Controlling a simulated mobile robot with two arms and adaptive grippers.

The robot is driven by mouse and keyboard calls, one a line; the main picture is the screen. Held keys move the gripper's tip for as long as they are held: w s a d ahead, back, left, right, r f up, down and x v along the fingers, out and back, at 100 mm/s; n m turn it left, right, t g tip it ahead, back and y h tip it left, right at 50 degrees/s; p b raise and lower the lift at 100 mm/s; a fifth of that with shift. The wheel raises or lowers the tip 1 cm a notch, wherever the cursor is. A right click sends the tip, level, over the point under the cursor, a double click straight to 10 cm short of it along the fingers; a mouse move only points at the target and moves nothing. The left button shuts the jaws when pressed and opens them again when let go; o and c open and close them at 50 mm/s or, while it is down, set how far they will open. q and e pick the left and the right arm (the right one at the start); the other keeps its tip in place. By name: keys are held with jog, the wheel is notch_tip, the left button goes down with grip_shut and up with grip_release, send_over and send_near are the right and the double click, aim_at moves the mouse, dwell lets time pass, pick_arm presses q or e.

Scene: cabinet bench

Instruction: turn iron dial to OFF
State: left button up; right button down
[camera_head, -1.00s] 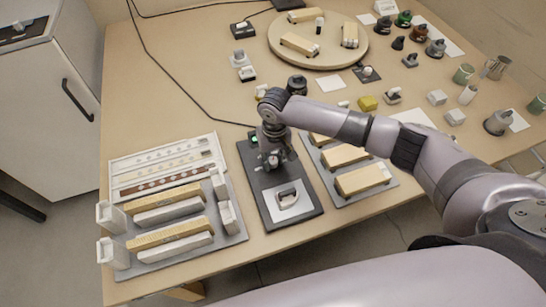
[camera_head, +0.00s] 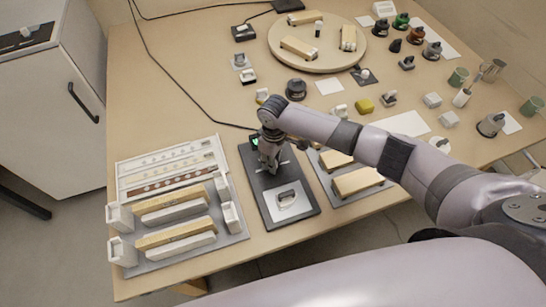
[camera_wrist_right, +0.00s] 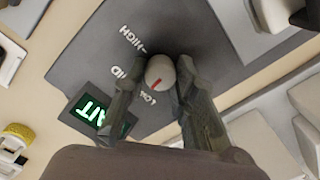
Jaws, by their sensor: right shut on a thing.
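The iron dial (camera_wrist_right: 160,70) is a small round grey knob with a red mark, on a dark flat panel (camera_wrist_right: 165,25). White labels, one reading HIGH, stand around it. My right gripper (camera_wrist_right: 162,74) is shut on the dial, with one finger on each side. In the head view my right gripper (camera_head: 268,163) points down at the far half of the dark panel (camera_head: 262,187) and hides the dial. A green lit display (camera_wrist_right: 93,112) reads partly as "AIT". The OFF label is not readable. My left gripper is out of view.
A grey rack (camera_head: 237,233) with wooden and white bars stands left, a tray (camera_head: 342,197) with wooden blocks right. A round board (camera_head: 285,60) and several small items lie behind.

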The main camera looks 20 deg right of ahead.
jog(key=n, duration=0.3)
jog(key=shift+n+p, duration=0.4)
jog(key=n, duration=0.3)
jog(key=shift+n, duration=0.3)
jog(key=n, duration=0.4)
jog(key=shift+w+n, duration=0.1)
jog(key=shift+n, duration=2.2)
jog(key=c, duration=1.3)
grip_release()
jog(key=shift+r, duration=0.1)
notch_tip(320, 180, up, 12)
